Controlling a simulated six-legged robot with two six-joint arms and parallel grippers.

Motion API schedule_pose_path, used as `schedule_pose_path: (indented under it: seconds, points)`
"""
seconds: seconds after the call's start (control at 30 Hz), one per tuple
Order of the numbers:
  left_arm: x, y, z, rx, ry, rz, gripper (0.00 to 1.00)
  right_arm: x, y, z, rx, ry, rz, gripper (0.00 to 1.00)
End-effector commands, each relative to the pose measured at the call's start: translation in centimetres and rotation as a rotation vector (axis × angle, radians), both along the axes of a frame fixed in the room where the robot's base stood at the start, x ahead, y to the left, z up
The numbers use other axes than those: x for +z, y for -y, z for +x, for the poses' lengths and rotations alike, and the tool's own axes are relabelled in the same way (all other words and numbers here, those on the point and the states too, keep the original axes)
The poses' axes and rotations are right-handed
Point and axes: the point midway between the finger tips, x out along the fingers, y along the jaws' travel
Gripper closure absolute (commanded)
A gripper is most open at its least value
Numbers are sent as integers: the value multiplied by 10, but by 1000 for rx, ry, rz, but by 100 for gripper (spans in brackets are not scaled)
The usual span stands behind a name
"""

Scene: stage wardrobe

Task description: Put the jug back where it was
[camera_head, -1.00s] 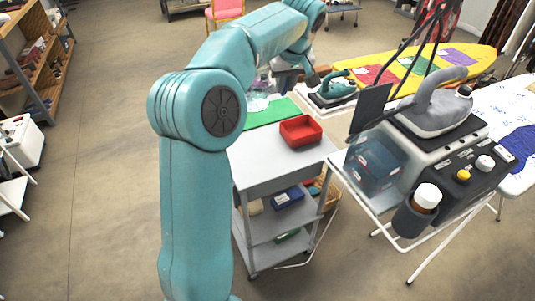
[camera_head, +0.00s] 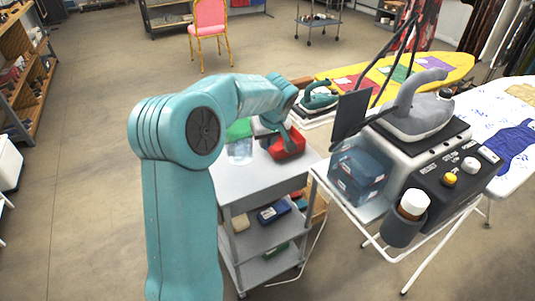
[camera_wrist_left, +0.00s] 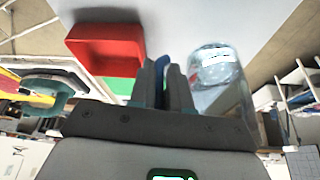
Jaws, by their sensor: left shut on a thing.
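The jug (camera_head: 240,151) is clear and see-through, over the grey cart top, in front of the green mat (camera_head: 238,130). In the left wrist view the jug (camera_wrist_left: 216,66) is just right of the fingers, with a pale label or highlight on its side. My left gripper (camera_head: 267,138) is shut on the jug, apparently at its handle; a narrow blue strip shows between the fingers (camera_wrist_left: 160,72). I cannot tell whether the jug's base touches the cart. My right gripper is not in view.
The cart top (camera_head: 262,178) has bare room at its front. A red tray (camera_head: 290,146) stands close right of the gripper. A teal iron (camera_head: 318,97) and the yellow ironing board (camera_head: 440,68) are behind. A steam station (camera_head: 425,150) is right of the cart.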

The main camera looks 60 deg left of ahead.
Motion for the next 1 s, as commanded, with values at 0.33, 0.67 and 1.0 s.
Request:
schedule_pose_path:
  seconds: [0.33, 0.67, 1.0]
  points:
    - [-44, 0, 2, 0, -2, 1, 100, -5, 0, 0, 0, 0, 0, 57]
    - [-48, 0, 2, 0, 1, 1, 100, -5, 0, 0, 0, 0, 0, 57]
    - [-50, 0, 2, 0, 0, 0, 57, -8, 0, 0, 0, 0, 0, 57]
